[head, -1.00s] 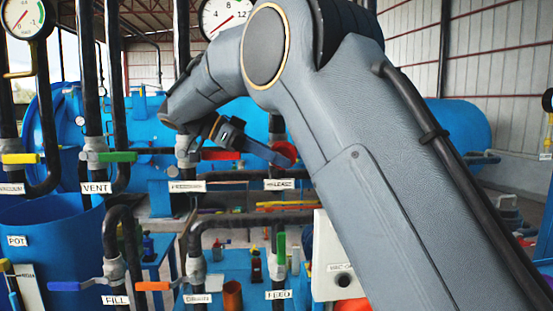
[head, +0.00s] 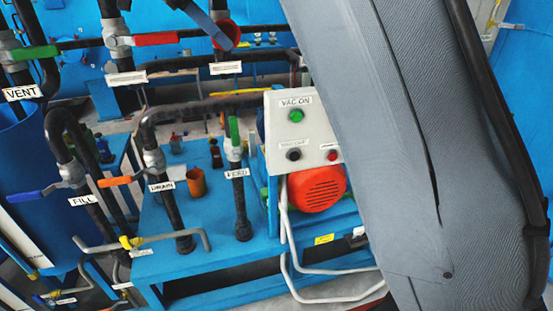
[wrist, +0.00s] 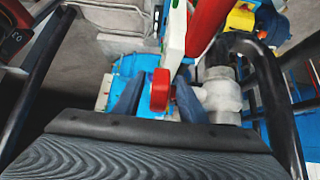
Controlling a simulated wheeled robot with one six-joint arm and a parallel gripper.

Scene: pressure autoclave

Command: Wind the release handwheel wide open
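The red release handwheel (head: 235,32) sits on its pipe near the top of the head view, above a small white label (head: 225,68) too blurred to read. In the wrist view the red wheel (wrist: 160,90) shows nearly edge-on, beside a pale pipe fitting (wrist: 218,95). My gripper (wrist: 160,84) has one blue-grey finger on each side of the wheel. A narrow gap shows at the left finger; contact at the right finger is unclear.
A red lever (head: 156,39) is close left of the wheel, and a green lever (head: 35,52) is farther left. Below are drain and feed pipes, an orange cup (head: 196,182) and a control box (head: 290,116). My arm covers the right.

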